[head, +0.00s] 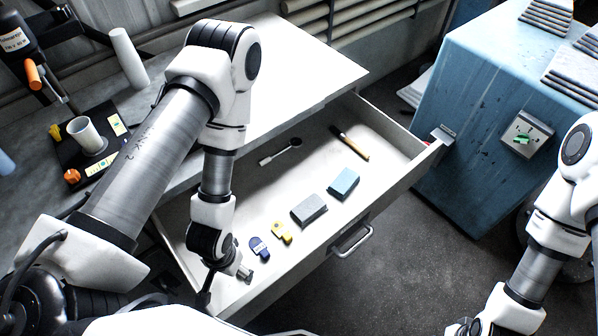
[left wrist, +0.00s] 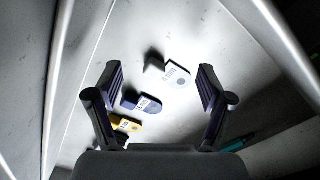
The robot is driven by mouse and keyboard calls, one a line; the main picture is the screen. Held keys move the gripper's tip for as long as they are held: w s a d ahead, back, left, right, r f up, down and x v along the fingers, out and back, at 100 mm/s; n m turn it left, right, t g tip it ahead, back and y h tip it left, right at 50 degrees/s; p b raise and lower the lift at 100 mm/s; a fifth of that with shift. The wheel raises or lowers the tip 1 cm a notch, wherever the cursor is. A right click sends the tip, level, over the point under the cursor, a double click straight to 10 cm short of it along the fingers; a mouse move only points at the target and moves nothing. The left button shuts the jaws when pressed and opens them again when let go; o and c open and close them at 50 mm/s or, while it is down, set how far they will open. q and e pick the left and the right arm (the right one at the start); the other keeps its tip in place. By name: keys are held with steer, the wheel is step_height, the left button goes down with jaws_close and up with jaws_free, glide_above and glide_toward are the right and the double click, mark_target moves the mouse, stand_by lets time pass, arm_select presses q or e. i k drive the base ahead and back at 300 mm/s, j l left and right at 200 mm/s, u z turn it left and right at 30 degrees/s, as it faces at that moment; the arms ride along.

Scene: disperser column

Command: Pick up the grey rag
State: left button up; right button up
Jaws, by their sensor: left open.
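The grey rag (head: 308,210) appears as a grey rectangular block-like piece lying flat in the open drawer, left of a blue piece (head: 343,183). I cannot make out the grey rag in the left wrist view. My left gripper (head: 224,284) points down into the near left part of the drawer, apart from the rag and to its left. In the left wrist view its two fingers (left wrist: 160,85) are spread with nothing held between them. My right gripper (head: 466,328) is only partly visible at the bottom edge, outside the drawer.
A blue tag (head: 259,247) and a yellow tag (head: 281,232) lie between my left gripper and the rag. A pale tag (left wrist: 177,74) shows in the wrist view. A wooden-handled tool (head: 350,143) and a small dark-headed tool (head: 281,151) lie further back. The drawer walls (head: 392,184) bound the space.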

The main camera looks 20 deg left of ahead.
mark_target(312, 207)
steer(key=i+l+u, duration=0.4)
steer(key=l+u, duration=0.2)
steer(key=i+l+u, duration=0.25)
steer(key=k, duration=0.1)
